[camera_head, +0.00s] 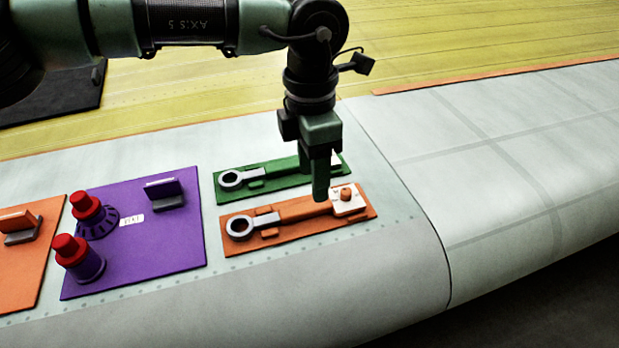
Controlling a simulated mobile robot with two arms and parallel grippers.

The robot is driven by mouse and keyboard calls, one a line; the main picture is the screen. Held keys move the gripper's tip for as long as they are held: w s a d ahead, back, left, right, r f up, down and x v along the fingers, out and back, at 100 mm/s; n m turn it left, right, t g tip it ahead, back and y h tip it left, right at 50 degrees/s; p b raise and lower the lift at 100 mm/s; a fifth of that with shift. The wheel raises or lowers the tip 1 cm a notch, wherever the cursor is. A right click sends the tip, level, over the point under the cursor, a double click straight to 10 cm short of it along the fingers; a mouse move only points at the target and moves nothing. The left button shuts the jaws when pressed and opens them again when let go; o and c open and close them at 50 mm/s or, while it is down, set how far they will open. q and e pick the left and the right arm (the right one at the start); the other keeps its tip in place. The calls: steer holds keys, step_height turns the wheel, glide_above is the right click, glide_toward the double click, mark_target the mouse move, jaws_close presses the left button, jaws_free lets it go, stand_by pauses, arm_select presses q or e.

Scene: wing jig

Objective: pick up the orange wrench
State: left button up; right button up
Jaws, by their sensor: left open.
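The orange wrench (298,211) lies in an orange holder (300,229) on the pale wing surface. It has a grey ring head at its left end and an orange handle pointing right. My left gripper (321,192) comes down from above, pointing downward, with its fingertips at the right part of the handle. It is open, though its fingers overlap in this view. I cannot tell whether the fingers touch the handle or straddle it. They hide a small part of the handle. My right gripper is not in view.
A green holder with another wrench (233,179) lies just behind. A purple board (150,246) with two red-capped knobs (72,250) stands to the left, beside an orange board (22,270). The wing at right (500,160) is clear.

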mark_target(312, 205)
arm_select(q)
steer(key=shift+w+a+f+p, duration=0.1)
steer(key=shift+a+f+p, duration=0.15)
steer(key=shift+f, duration=0.25)
steer(key=shift+a+f+p, duration=0.1)
steer(key=shift+f+p, duration=0.1)
steer(key=shift+f, duration=0.25)
steer(key=shift+f+p, duration=0.35)
steer(key=f+p, duration=0.1)
steer(key=f, duration=0.1)
steer(key=f+p, duration=0.1)
steer(key=shift+d+f, duration=0.2)
steer(key=shift+f, duration=0.15)
steer(key=shift+w+f, duration=0.1)
steer(key=shift+f, duration=0.45)
jaws_close()
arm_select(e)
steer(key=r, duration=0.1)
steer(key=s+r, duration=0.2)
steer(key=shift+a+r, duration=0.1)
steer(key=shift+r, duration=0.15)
arm_select(q)
steer(key=shift+r, duration=0.1)
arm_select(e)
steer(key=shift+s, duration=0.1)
